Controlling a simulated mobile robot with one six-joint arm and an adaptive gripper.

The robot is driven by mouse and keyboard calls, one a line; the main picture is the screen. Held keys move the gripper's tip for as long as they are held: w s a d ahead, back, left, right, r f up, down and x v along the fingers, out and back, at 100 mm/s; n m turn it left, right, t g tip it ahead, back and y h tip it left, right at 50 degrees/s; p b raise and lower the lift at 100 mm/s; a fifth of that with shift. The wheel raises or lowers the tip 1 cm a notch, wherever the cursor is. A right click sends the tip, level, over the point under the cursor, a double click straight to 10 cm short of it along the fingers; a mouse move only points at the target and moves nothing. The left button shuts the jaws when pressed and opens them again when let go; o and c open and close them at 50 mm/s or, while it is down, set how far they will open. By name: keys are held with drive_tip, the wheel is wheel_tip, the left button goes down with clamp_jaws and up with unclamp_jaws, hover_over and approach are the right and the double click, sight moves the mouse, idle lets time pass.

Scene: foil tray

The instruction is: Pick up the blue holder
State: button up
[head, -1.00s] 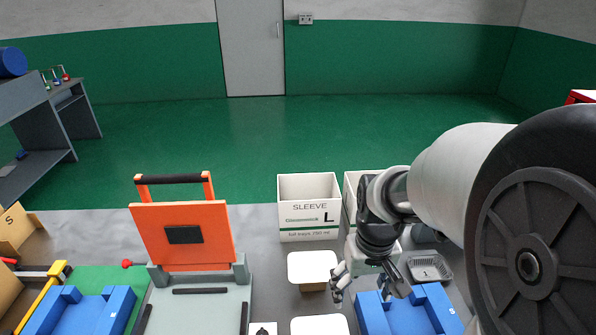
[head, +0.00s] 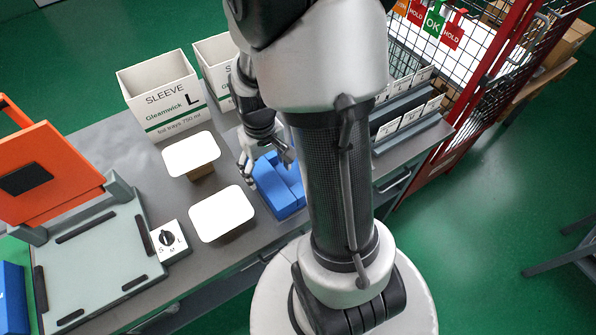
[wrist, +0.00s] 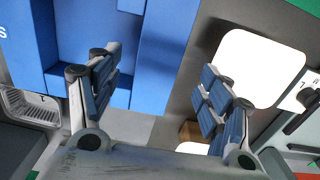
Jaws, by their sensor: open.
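A blue holder (head: 280,190) sits on the grey table in the head view, partly hidden behind my arm. It fills the upper left of the wrist view (wrist: 165,40) as blue blocks with steps and gaps, with a white letter at the left edge. My gripper (head: 268,158) is open at the holder's far end in the head view.
Two white-topped blocks (head: 222,213) stand left of the holder. White SLEEVE boxes (head: 165,100) stand behind. An orange-lidded press (head: 45,170) and a dial box (head: 168,242) are left. A foil tray (wrist: 30,106) lies beside the holder. A red-framed cage (head: 480,75) is right.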

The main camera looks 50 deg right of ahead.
sight(268, 179)
drive_tip(key=f+b, duration=0.2)
drive_tip(key=f, duration=0.4)
drive_tip(key=shift+w+f+b, duration=0.2)
drive_tip(key=shift+b, duration=0.15)
drive_tip(key=shift+r, duration=0.1)
drive_tip(key=c, duration=1.6)
drive_tip(key=shift+d, duration=0.1)
drive_tip(key=shift+c, duration=0.4)
drive_tip(key=shift+r, duration=0.15)
